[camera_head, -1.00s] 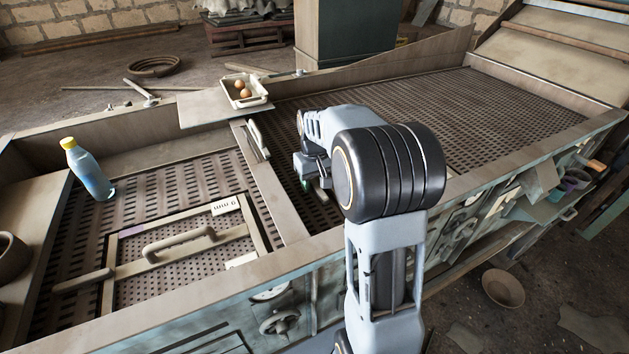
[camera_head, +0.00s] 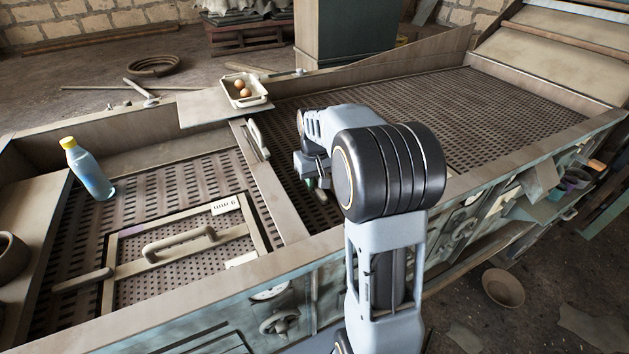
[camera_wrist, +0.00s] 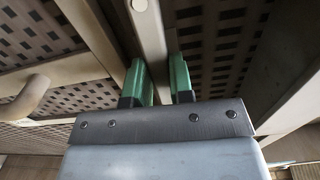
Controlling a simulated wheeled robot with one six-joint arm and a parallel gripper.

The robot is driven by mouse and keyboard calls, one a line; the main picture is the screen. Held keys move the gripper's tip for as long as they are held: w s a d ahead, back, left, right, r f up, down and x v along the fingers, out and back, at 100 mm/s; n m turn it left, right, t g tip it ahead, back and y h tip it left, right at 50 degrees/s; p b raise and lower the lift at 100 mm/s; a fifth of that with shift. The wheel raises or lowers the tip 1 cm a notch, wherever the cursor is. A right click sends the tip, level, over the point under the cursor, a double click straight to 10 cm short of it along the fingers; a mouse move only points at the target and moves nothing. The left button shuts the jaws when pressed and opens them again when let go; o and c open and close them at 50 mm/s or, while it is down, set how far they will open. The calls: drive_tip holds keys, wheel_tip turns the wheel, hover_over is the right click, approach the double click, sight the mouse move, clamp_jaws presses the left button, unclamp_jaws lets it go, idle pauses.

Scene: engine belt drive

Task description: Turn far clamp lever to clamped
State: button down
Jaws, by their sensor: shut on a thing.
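My gripper (camera_wrist: 162,78) has green fingertips, one on each side of a pale clamp lever (camera_wrist: 150,35) in the wrist view. It is shut on this lever, and a round bolt head shows on the bar at the top edge. In the head view my gripper (camera_head: 314,186) is low over the dark mesh, just right of the wooden crossbar (camera_head: 262,185), partly hidden by my arm. A pale lever (camera_head: 258,138) stands out along the far part of the crossbar. I cannot tell from the head view whether it is the one in my grip.
A framed mesh panel with a handle (camera_head: 180,244) lies left of the crossbar. A bottle (camera_head: 88,170) stands at the left. A tray (camera_head: 262,99) with eggs sits on a board at the far edge. The mesh bed (camera_head: 440,120) to the right is clear.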

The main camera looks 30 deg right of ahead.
drive_tip(key=m, duration=0.3)
drive_tip(key=shift+d+m, duration=0.1)
drive_tip(key=shift+m, duration=0.3)
drive_tip(key=m, duration=0.4)
drive_tip(key=shift+s+d+m, duration=0.1)
drive_tip(key=shift+d+m, duration=0.05)
drive_tip(key=shift+m, duration=0.15)
drive_tip(key=m, duration=0.4)
drive_tip(key=shift+s, duration=0.1)
drive_tip(key=shift+s+d+m+b, duration=0.1)
drive_tip(key=shift+m+b, duration=0.2)
drive_tip(key=shift+m, duration=2.1)
drive_tip(key=c, duration=1)
unclamp_jaws()
wheel_tip(320, 180, up, 14)
